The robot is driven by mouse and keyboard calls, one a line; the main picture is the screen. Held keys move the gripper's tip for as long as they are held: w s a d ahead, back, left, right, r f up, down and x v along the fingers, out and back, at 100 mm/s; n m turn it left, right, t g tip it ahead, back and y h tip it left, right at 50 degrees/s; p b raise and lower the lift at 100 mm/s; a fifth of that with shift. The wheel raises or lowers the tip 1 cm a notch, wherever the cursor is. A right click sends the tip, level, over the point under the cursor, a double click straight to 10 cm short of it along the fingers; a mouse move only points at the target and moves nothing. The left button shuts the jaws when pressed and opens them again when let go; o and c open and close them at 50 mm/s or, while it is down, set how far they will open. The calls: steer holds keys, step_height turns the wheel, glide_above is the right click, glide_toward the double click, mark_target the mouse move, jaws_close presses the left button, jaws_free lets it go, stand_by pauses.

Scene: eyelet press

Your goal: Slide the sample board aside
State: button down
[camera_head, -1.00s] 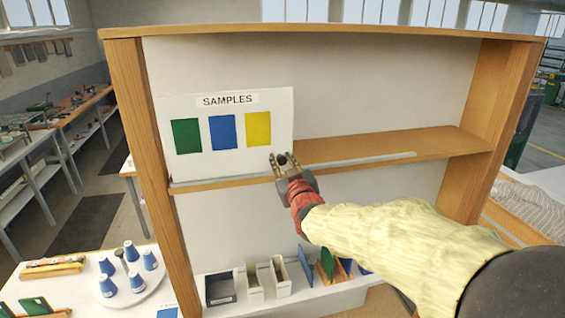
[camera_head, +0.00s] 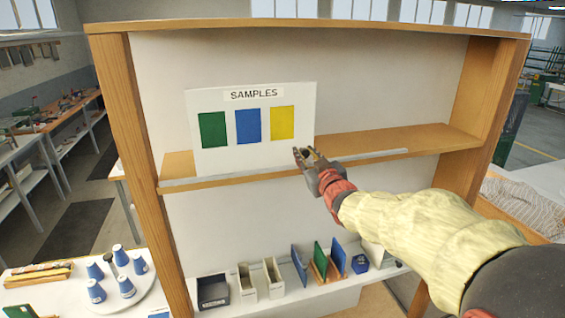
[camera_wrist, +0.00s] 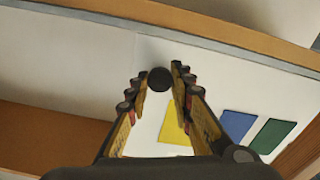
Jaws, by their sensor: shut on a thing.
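The sample board (camera_head: 225,160) is a white panel headed "SAMPLES" with green, blue and yellow patches. It stands upright on the upper shelf (camera_head: 432,140), left of its middle, behind a pale strip (camera_head: 375,158) along the front edge. My gripper (camera_head: 305,153) is at the board's lower right corner, shut on a round dark knob (camera_wrist: 159,79). In the wrist view, the fingers (camera_wrist: 157,80) sit on both sides of the knob, and the board (camera_wrist: 148,128) shows behind them with its patches at the right. How the knob joins the board is hidden.
The upper shelf is bare right of the board, up to the wooden right post (camera_head: 478,95). The lower shelf holds small bins (camera_head: 213,291) and several upright coloured panels (camera_head: 320,260). Blue cups (camera_head: 126,286) stand on a round white tray at the lower left.

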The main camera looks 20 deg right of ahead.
steer(key=d+p, duration=0.7)
steer(key=d, duration=2.4)
steer(key=shift+d, duration=0.25)
steer(key=c, duration=1.5)
jaws_free()
steer(key=shift+c, duration=0.2)
steer(key=s, duration=1.2)
steer(key=shift+w, duration=0.1)
